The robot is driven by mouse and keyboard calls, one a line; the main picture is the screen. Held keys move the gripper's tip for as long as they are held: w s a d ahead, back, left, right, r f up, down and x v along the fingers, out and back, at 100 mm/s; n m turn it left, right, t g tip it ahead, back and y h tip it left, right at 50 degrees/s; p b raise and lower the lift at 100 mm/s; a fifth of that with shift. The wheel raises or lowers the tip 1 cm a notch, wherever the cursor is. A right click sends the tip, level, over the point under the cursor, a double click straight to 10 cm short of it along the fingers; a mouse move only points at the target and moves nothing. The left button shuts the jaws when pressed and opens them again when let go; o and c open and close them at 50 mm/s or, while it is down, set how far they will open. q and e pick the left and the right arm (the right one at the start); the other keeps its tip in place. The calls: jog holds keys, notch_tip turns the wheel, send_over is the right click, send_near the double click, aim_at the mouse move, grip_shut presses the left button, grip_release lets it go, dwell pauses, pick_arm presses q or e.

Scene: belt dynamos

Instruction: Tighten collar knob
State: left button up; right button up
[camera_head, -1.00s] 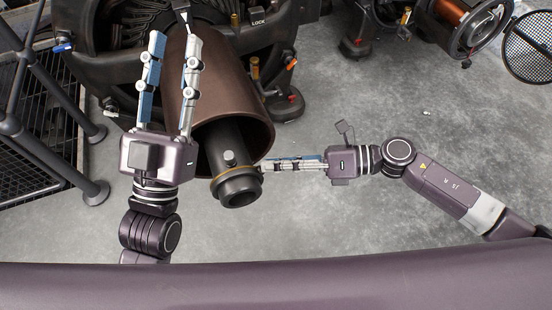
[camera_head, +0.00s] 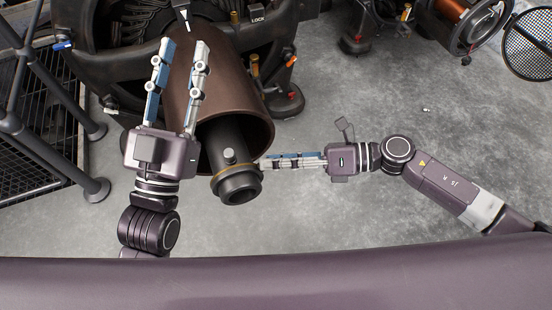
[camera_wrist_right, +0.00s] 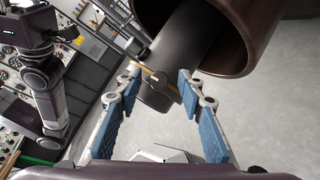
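My left gripper (camera_head: 185,44) is open and empty above the brown cylinder, left of the shaft.
A dark machine housing (camera_head: 110,60) surrounds the cylinder. A black railing (camera_head: 50,130) stands at the left. Another machine (camera_head: 465,25) with a round mesh guard (camera_head: 532,45) is at the upper right. The grey floor (camera_head: 330,100) at the right is mostly clear. The wrist view shows a control panel (camera_wrist_right: 25,80).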

jog(key=v, duration=1.2)
dwell(0.4)
